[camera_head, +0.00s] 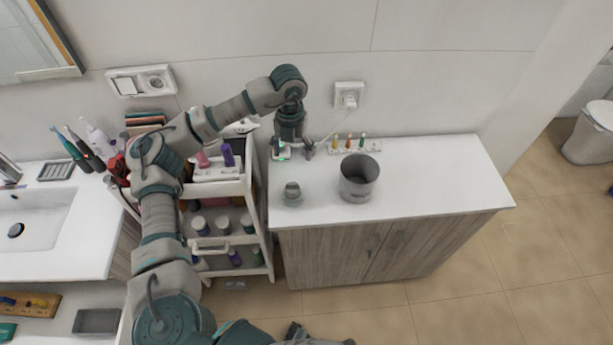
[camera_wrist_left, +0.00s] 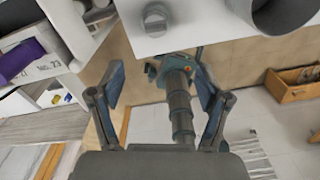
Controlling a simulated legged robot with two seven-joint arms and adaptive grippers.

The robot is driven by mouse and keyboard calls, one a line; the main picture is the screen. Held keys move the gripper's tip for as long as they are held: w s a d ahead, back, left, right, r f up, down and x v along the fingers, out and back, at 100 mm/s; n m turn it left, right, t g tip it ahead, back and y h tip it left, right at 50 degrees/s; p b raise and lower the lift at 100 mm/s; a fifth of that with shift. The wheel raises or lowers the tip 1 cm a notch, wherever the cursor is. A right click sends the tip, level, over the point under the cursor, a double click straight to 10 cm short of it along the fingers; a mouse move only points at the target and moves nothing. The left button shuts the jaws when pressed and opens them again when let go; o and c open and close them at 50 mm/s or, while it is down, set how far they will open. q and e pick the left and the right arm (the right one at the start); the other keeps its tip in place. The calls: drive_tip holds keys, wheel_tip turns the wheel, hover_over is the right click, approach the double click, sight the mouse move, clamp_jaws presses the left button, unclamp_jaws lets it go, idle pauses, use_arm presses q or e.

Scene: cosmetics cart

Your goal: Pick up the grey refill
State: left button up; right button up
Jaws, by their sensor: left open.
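A small round grey piece (camera_head: 292,188), which looks like the grey refill, sits on the white countertop near its front left edge. It also shows at the top of the left wrist view (camera_wrist_left: 155,17). My left gripper (camera_head: 293,153) points down over the back left of the counter, behind the grey piece and apart from it. In the left wrist view its two fingers (camera_wrist_left: 158,88) are spread with nothing held between them. I cannot make out my right gripper.
A grey bin (camera_head: 358,178) stands right of the grey piece. Behind it is a white strip (camera_head: 343,150) with several small coloured bottles, near a plugged wall socket (camera_head: 349,95). A cosmetics cart (camera_head: 222,191) stands left. The counter's right side is clear.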

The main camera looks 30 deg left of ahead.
use_arm(q)
hover_over(292, 186)
wheel_tip(292, 186, down, 12)
drive_tip(key=shift+a+r+p, duration=0.1)
drive_tip(key=shift+r+p, duration=0.05)
drive_tip(key=shift+p, duration=0.2)
drive_tip(key=f, duration=0.3)
drive_tip(key=f+p, duration=0.1)
drive_tip(key=shift+s+d+f, duration=0.1)
drive_tip(key=shift+d+f, duration=0.3)
drive_tip(key=shift+a+f, duration=0.1)
drive_tip(key=shift+f, duration=0.2)
drive_tip(key=shift+a, duration=0.15)
drive_tip(key=shift+c, duration=1.2)
drive_tip(key=c, duration=0.7)
use_arm(e)
drive_tip(key=shift+s+r, duration=0.25)
drive_tip(key=shift+r, duration=0.6)
